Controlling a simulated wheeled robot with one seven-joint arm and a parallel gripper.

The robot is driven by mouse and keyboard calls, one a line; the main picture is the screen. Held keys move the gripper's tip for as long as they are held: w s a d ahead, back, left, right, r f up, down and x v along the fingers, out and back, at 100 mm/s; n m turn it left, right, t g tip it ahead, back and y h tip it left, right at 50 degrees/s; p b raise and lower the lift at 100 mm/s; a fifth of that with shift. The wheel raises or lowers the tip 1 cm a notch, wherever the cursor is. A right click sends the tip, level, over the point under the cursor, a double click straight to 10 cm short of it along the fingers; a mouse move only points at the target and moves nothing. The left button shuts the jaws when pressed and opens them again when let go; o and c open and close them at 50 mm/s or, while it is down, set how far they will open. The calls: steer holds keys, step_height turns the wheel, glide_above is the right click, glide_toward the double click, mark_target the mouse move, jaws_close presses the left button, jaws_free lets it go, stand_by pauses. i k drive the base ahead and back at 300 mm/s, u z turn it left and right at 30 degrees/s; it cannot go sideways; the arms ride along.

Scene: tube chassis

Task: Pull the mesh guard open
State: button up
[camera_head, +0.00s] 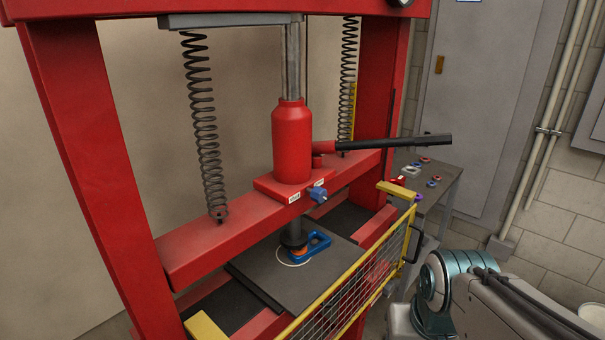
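The mesh guard, a yellow frame filled with wire mesh (352,298), stands across the front of the red press at bed height. Its lower left part runs out of the bottom of the picture. A dark handle (414,246) shows at the guard's right end. My arm, grey and teal, is at the lower right, just right of the guard, with a gap showing between it and the handle. My gripper cannot be made out in this view, so its opening and any contact are hidden.
The red press frame (85,130) rises behind the guard, with a black pump lever (400,143) sticking out right. A blue part (318,243) lies on the dark bed plate (258,268). A small grey table (440,190) with several small parts stands behind right.

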mark_target(413, 209)
steer(key=z, duration=0.35)
steer(key=k, duration=0.4)
steer(key=z, duration=0.95)
steer(key=i, duration=0.6)
steer(key=u, duration=0.95)
steer(key=i, duration=0.3)
steer(key=u, duration=0.3)
